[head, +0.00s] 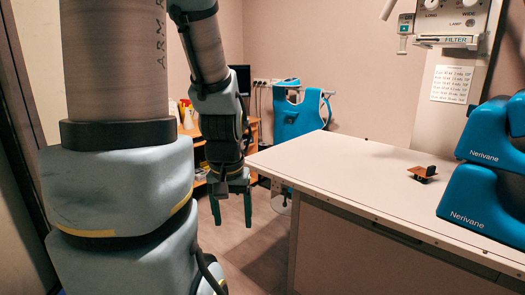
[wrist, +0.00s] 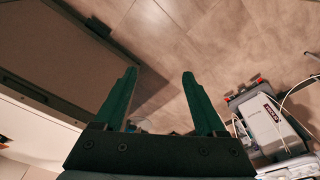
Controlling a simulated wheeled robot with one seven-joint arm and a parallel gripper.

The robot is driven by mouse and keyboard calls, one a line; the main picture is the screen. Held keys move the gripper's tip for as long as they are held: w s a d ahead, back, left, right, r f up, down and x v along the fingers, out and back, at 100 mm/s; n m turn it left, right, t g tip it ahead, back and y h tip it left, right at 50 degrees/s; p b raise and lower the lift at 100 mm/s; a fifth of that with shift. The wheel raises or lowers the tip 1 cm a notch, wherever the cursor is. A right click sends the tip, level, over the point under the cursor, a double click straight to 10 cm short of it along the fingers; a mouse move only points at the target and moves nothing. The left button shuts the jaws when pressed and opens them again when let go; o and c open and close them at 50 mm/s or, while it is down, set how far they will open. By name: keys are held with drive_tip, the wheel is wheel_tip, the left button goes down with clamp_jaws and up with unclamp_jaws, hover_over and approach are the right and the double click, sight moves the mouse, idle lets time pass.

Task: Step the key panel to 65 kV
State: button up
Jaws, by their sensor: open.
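My gripper (head: 232,222) hangs open and empty, fingers down, left of the white table's near left corner in the head view. In the wrist view its two green fingers (wrist: 159,74) are spread with bare floor between and beyond them. I cannot make out a key panel or any kV reading for certain. A control head with knobs marked LONG, WIDE, LAMP and FILTER (head: 452,20) is at the top right, far from my gripper. A small brown board with a black block (head: 424,172) lies on the table; I cannot tell what it is.
The white table (head: 340,165) fills the right side, its top mostly bare. Blue Nerivane units (head: 482,195) stand at its right end. A printed chart (head: 451,84) hangs behind. A blue item (head: 290,118) stands at the back wall. The wrist view shows a grey device (wrist: 272,122) with cables.

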clamp_jaws()
idle(0.3)
idle(1.0)
